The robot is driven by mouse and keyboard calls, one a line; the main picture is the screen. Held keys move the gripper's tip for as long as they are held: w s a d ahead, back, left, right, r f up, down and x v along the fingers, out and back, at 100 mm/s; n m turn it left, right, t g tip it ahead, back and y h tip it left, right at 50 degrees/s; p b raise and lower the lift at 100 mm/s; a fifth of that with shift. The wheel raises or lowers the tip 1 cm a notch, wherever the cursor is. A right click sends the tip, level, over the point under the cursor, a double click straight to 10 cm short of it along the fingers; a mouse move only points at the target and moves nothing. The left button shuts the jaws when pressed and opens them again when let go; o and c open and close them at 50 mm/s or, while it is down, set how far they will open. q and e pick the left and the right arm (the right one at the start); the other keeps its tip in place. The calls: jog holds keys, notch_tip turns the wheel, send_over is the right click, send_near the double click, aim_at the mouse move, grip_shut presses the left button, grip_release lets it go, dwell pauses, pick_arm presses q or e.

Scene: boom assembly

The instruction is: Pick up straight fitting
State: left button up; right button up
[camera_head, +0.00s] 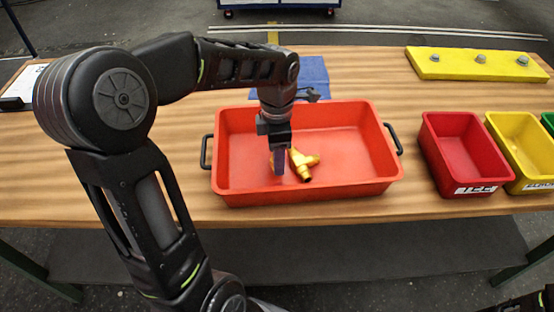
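A golden fitting (305,164) lies on the floor of the large red-orange tray (345,189). It looks branched, and its left part is hidden by my gripper. My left gripper (279,165) points straight down into the tray, over the left side of this fitting. A small bit of gold also shows at the left edge of the fingers. The fingers overlap in this view, so I cannot tell whether they are open, shut or touching the fitting. No clearly straight fitting can be made out. My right gripper is not in view.
The tray has black side handles (394,139). A red bin (464,152) and a yellow bin (522,148) stand to its right. A yellow board with bolts (455,64) lies behind them. A blue mat (314,72) lies behind the tray.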

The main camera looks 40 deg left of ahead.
pick_arm(q)
jog(key=shift+c, duration=0.6)
grip_shut()
